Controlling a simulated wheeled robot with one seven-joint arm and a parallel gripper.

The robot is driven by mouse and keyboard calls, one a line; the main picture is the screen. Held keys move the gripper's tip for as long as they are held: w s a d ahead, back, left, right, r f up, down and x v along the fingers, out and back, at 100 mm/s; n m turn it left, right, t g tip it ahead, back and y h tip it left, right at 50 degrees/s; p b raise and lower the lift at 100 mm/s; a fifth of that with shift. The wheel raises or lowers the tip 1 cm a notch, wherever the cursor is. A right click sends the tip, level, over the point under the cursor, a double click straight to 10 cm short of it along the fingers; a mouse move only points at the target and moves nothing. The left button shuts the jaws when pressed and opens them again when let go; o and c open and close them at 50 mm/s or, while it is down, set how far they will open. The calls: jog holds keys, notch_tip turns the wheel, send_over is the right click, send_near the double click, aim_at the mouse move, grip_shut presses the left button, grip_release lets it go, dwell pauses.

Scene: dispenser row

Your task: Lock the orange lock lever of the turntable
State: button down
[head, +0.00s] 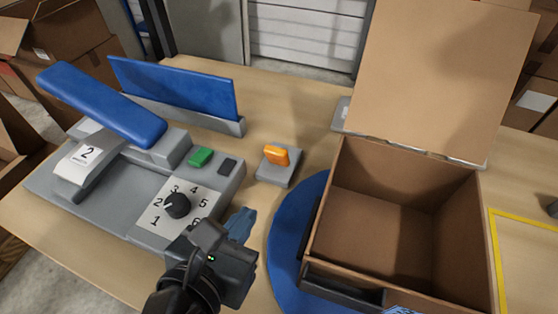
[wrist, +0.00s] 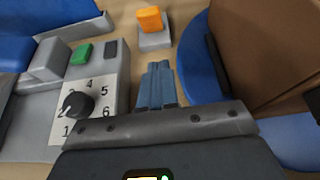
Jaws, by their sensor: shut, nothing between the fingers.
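The orange lock lever (head: 276,155) stands on a small grey base (head: 278,170) at the left edge of the blue turntable (head: 283,231). The lever also shows near the top of the wrist view (wrist: 150,19), on its base (wrist: 155,40). My gripper (head: 243,222) is shut and empty, in front of the lever and apart from it. In the wrist view, its blue fingers (wrist: 158,72) are together and point toward the lever's base. The turntable (wrist: 190,60) is partly hidden by the box on it.
An open cardboard box (head: 400,205) with its lid raised stands on the turntable, close right of my gripper. A grey dispenser with a numbered dial (head: 177,204), green button (head: 200,157) and blue arm (head: 100,102) stands left. A blue panel (head: 175,87) stands behind. Bare table lies around the lever base.

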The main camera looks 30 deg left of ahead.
send_near(282, 159)
jog(key=f, duration=0.1)
jog(key=w+f, duration=0.1)
jog(key=f, duration=0.2)
jog(key=shift+w+a, duration=0.2)
jog(key=shift+w, duration=0.15)
jog(key=shift+w+a+r, duration=0.15)
jog(key=shift+w+r, duration=0.1)
jog(key=shift+w, duration=0.25)
jog(key=shift+w+a+r, duration=0.1)
jog(key=shift+w+r, duration=0.2)
jog(key=shift+w, duration=0.25)
jog(key=shift+w+a+r, duration=0.2)
jog(key=shift+w, duration=0.45)
jog(key=shift+w, duration=0.1)
